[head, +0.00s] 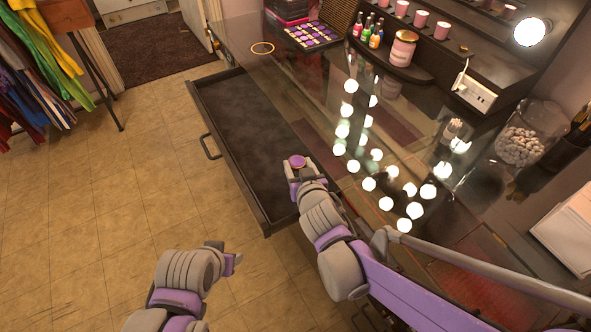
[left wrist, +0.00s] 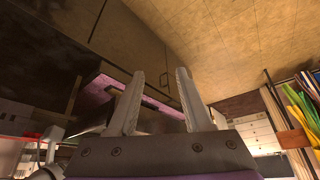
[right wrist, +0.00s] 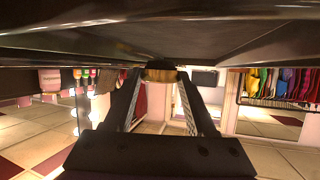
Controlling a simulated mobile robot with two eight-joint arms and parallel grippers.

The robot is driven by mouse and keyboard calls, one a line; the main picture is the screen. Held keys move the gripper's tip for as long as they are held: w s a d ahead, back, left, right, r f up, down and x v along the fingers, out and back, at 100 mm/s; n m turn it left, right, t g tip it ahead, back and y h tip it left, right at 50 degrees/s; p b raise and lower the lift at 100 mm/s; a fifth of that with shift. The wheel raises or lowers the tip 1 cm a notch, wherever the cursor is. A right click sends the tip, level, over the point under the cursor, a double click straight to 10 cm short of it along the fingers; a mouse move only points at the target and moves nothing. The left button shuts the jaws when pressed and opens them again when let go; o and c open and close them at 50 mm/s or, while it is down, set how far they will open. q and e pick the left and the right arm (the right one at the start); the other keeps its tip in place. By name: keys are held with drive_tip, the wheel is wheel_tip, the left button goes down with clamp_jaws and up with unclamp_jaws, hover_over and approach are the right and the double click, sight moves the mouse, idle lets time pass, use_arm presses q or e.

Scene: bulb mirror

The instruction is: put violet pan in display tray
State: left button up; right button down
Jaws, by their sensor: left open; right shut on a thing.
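The violet pan (head: 297,161) is a small round piece with a violet top and a gold-coloured rim. My right gripper (head: 298,168) is shut on it above the open drawer, near the glass tabletop's edge. In the right wrist view the pan (right wrist: 160,75) shows as a gold edge between the fingertips. A dark tray with rows of violet rounds (head: 312,35) lies at the back of the table; it looks like the display tray, but I cannot be sure. My left gripper (head: 235,263) is low over the floor; its fingers (left wrist: 158,100) are apart and empty.
The open drawer (head: 225,110) looks empty. Nail polish bottles (head: 367,32) and a pink jar (head: 403,48) stand on a dark stand at the right. The glass top (head: 290,85) is clear before the tray.

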drive_tip(key=shift+w+f+b, duration=0.1)
drive_tip(key=shift+f+b, duration=0.3)
drive_tip(key=shift+f, duration=1.7)
drive_tip(key=shift+f, duration=0.15)
drive_tip(key=shift+c, duration=1.1)
unclamp_jaws()
drive_tip(key=shift+r, duration=0.25)
drive_tip(key=p+v, duration=0.1)
drive_tip(key=v, duration=1.1)
drive_tip(key=shift+p, duration=0.4)
drive_tip(key=shift+f, duration=0.1)
